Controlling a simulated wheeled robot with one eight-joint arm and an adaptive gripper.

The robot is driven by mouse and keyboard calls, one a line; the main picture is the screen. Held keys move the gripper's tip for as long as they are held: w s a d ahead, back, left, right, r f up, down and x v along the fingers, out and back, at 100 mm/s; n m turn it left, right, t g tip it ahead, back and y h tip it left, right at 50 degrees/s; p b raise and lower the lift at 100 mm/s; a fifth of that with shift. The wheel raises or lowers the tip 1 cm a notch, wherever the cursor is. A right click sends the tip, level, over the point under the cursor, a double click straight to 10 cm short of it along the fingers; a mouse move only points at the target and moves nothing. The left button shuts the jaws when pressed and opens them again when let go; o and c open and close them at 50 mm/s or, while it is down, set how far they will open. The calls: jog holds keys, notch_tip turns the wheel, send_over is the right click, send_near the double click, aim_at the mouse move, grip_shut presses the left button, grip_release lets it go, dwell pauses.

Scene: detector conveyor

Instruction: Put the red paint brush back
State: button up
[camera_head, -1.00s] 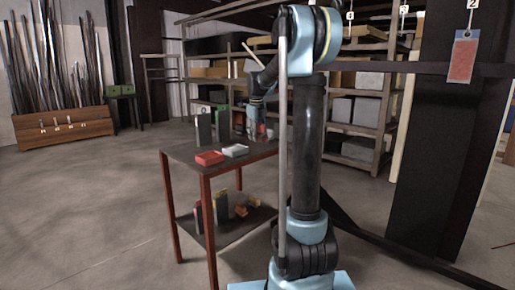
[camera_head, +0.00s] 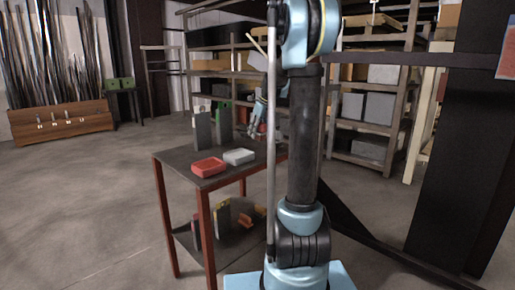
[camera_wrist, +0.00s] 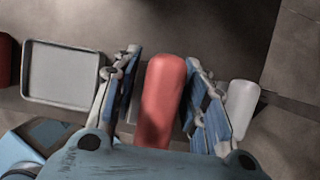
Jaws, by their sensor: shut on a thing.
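A red, rounded object, probably the red paint brush (camera_wrist: 165,95), sits between the two blue-padded fingers of my gripper (camera_wrist: 162,60) in the wrist view. The fingers flank it on both sides, and its lower end is hidden by my gripper's body. In the head view my gripper (camera_head: 256,112) is over the back right part of the dark table (camera_head: 222,183), partly hidden behind my arm. The brush cannot be made out clearly there.
A red box (camera_head: 208,166) and a pale tray (camera_head: 239,156) lie on the tabletop; the tray also shows in the wrist view (camera_wrist: 62,75). Grey upright panels (camera_head: 202,130) stand behind. A white object (camera_wrist: 242,105) is right of my gripper. Shelves (camera_head: 364,150) stand behind.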

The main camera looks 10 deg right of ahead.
notch_tip(320, 180, down, 7)
jog(key=shift+d+r, duration=0.1)
jog(key=shift+r, duration=0.1)
jog(key=o, duration=0.9)
jog(key=shift+o, duration=0.2)
